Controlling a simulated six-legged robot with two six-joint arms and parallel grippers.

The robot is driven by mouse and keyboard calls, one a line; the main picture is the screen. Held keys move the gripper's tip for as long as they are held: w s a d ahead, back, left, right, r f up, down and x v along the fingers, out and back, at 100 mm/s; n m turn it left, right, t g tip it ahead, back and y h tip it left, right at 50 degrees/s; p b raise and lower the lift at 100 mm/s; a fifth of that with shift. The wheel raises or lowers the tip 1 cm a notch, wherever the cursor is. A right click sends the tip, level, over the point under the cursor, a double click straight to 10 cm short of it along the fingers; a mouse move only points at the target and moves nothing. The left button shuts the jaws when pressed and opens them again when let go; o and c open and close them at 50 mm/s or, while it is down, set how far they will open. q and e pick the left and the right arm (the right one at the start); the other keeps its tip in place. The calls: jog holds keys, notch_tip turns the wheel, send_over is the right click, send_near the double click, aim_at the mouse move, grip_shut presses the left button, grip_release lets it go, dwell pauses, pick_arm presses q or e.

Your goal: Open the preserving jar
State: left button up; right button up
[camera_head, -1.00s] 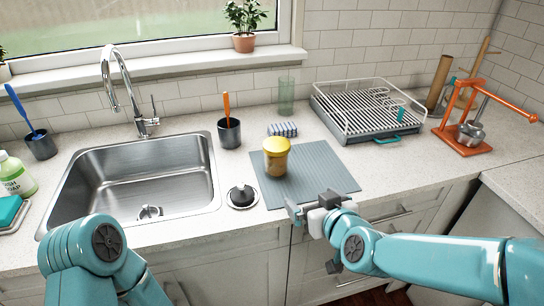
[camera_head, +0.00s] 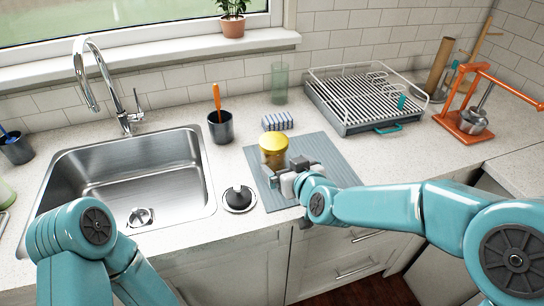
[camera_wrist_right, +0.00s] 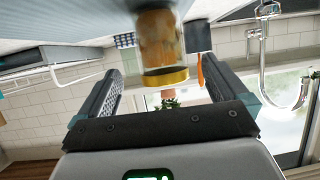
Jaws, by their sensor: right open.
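The preserving jar (camera_head: 273,159) is a small glass jar with amber contents and a yellow lid (camera_head: 273,142). It stands upright on the grey ribbed mat (camera_head: 326,158) right of the sink. My right gripper (camera_head: 284,172) is open at the near side of the jar and partly hides its lower part. In the right wrist view, which is upside down, the jar (camera_wrist_right: 160,40) shows between the two open fingers of the gripper (camera_wrist_right: 165,80); I cannot tell whether they touch it. My left arm shows at lower left, but its gripper is out of view.
The sink (camera_head: 130,180) is left, the dish rack (camera_head: 365,98) and an orange press (camera_head: 470,118) right. The mat's right part is clear.

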aim_at(279, 157)
jog(key=shift+w+a+f, duration=0.2)
jog(key=shift+w+a, duration=0.05)
jog(key=shift+w, duration=0.3)
jog(key=shift+w+a, duration=0.1)
jog(key=shift+w, duration=0.1)
jog(key=x, duration=0.1)
jog(key=p+x, duration=0.1)
jog(key=x, duration=0.1)
jog(key=p+x, duration=0.1)
jog(key=shift+w+r, duration=0.25)
jog(key=shift+w, duration=0.1)
jog(key=shift+w+a+f, duration=0.2)
jog(key=shift+w+a, duration=0.05)
jog(key=shift+w, duration=0.2)
jog(key=shift+w+f, duration=0.15)
jog(key=c, duration=1.1)
pick_arm(q)
jog(key=shift+s+d+r, duration=0.1)
jog(key=shift+s+r, duration=0.1)
jog(key=shift+r, duration=0.4)
jog(key=shift+s+d+r, duration=0.1)
jog(key=shift+s+r, duration=0.1)
jog(key=shift+r, duration=0.4)
pick_arm(e)
jog(key=shift+c, duration=0.2)
